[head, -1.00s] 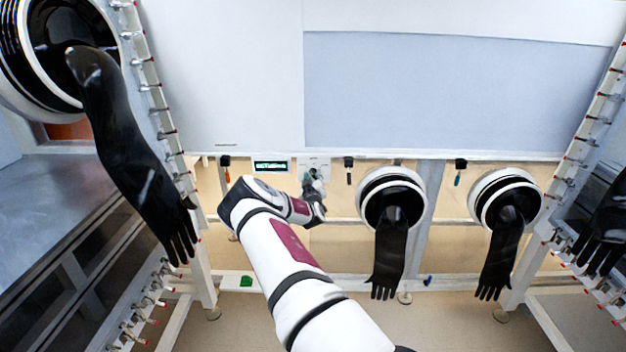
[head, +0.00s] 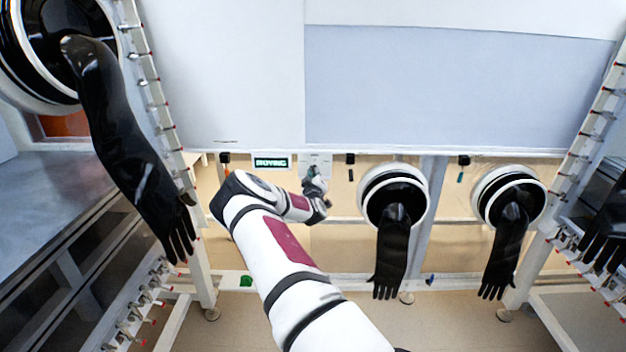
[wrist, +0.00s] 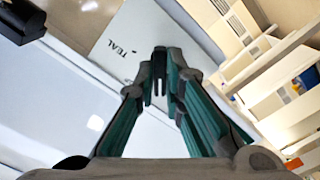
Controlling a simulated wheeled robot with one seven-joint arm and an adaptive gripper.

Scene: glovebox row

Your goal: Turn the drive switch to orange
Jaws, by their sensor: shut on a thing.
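The switch panel (head: 321,158) is a pale plate under the white cabinet front, right of a small display, in the head view. In the wrist view the plate (wrist: 128,42) carries the printed word TEAL. My gripper (wrist: 160,78) has its teal-sided fingers drawn together at the plate. They are shut on a small dark piece, which I take as the drive switch (wrist: 159,62); the fingertips largely cover it. Which way the switch points cannot be made out, and no orange label shows. My gripper (head: 314,180) is also at the panel in the head view.
The display (head: 271,162) reads MOVING. Small hanging items, one orange-tipped (head: 226,173) and one teal-tipped (head: 460,172), flank the panel. Two glove ports with black gloves (head: 392,250) (head: 502,255) stand close on the right. A long black glove (head: 125,140) hangs at left.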

